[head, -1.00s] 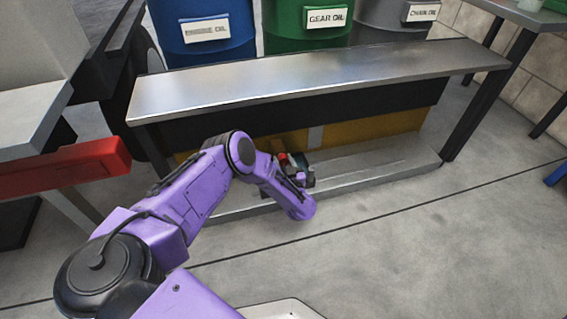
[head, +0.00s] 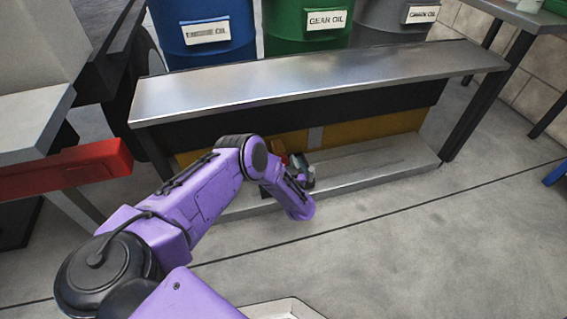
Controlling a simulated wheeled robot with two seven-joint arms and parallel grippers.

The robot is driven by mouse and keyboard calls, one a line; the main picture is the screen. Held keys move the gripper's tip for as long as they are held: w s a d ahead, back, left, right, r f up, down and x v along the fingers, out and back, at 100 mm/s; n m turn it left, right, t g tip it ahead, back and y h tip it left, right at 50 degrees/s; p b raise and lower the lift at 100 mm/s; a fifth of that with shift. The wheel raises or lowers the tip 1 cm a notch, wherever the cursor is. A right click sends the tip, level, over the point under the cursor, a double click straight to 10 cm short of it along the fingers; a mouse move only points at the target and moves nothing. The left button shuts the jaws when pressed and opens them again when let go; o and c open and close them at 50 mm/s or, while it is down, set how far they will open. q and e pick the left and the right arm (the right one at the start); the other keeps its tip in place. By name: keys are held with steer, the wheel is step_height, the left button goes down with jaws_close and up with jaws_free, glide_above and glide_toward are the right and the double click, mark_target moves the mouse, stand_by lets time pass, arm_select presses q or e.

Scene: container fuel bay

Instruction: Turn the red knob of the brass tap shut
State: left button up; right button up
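My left arm reaches in from the left to the low shelf under the steel bench. My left gripper (head: 301,172) is at its end, a dark shape low by the shelf's front edge. Its fingers are too small and too covered by my wrist to show whether they are open. A small patch of red (head: 279,158) shows just beside the arm, close to the gripper; it may be part of the red knob, but I cannot tell. The brass tap cannot be made out. My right gripper is not in view.
The steel bench top (head: 315,82) overhangs the low shelf (head: 380,160). Blue (head: 205,30), green (head: 305,25) and grey (head: 390,20) oil drums stand behind it. A red beam (head: 70,170) juts in at the left. The floor at right front is clear.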

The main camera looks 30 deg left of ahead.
mark_target(284, 162)
arm_select(q)
steer(key=shift+d, duration=0.1)
steer(key=p+v, duration=0.2)
steer(key=v, duration=0.2)
steer(key=shift+s+d+r+p, duration=0.2)
steer(key=shift+d+r+p, duration=0.1)
steer(key=shift+p, duration=0.1)
steer(key=v, duration=0.2)
steer(key=p+v, duration=0.1)
steer(key=v, duration=0.2)
steer(key=shift+s+d+f+p, duration=0.25)
steer(key=shift+f+p, duration=0.05)
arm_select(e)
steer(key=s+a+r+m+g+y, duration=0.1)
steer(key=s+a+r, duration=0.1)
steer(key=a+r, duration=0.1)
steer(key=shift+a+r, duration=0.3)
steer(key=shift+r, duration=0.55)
